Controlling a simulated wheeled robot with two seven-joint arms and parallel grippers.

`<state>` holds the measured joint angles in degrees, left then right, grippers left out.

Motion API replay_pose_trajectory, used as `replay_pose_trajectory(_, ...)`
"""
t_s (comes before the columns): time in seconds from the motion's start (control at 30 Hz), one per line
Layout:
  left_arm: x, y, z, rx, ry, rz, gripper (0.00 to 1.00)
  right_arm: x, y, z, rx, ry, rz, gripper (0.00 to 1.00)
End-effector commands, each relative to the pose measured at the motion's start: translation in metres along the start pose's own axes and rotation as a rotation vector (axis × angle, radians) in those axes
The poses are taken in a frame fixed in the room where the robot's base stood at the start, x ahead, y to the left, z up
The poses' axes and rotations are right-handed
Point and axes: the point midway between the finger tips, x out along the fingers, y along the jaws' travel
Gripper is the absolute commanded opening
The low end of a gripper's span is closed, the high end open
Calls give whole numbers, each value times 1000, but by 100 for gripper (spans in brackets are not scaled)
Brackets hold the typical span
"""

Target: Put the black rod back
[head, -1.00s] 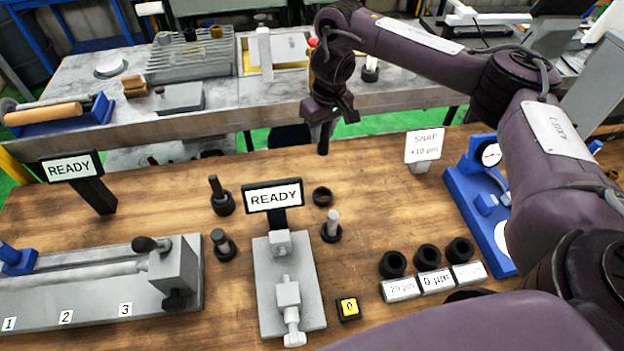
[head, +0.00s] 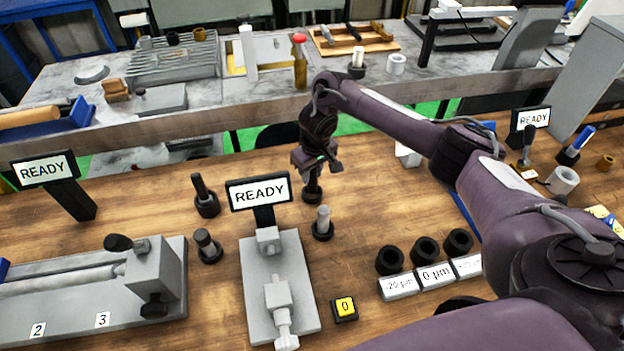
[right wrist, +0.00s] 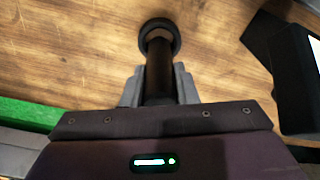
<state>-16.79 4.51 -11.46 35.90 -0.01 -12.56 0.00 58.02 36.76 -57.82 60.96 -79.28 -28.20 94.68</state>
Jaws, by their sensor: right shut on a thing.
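My right gripper (head: 314,172) is shut on the black rod (right wrist: 158,75), which hangs upright below the fingers. In the head view only a short part of the rod (head: 312,184) shows under the jaws. A round black holder (head: 312,196) stands on the wooden table directly below it. In the right wrist view the rod's far end lines up with this ring-shaped holder (right wrist: 160,32) and appears to be at its opening; how deep it sits I cannot tell. My left gripper is not in view.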

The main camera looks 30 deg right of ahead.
Motion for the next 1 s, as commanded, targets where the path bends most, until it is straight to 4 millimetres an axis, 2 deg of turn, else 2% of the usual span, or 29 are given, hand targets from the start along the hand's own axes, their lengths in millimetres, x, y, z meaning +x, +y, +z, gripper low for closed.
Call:
replay_pose_trajectory(0.1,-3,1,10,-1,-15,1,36,16,0,2,1,0,0,0)
replay_pose_trajectory(0.2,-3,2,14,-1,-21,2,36,23,0,2,1,2,0,0)
replay_pose_trajectory(0.57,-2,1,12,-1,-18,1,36,26,0,2,1,3,0,0)
replay_pose_trajectory(0.6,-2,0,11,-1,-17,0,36,27,0,3,0,1,0,29)
replay_pose_trajectory(0.73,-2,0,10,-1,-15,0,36,27,0,3,0,0,0,46)
replay_pose_trajectory(1.0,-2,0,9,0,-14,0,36,27,0,3,0,0,0,48)
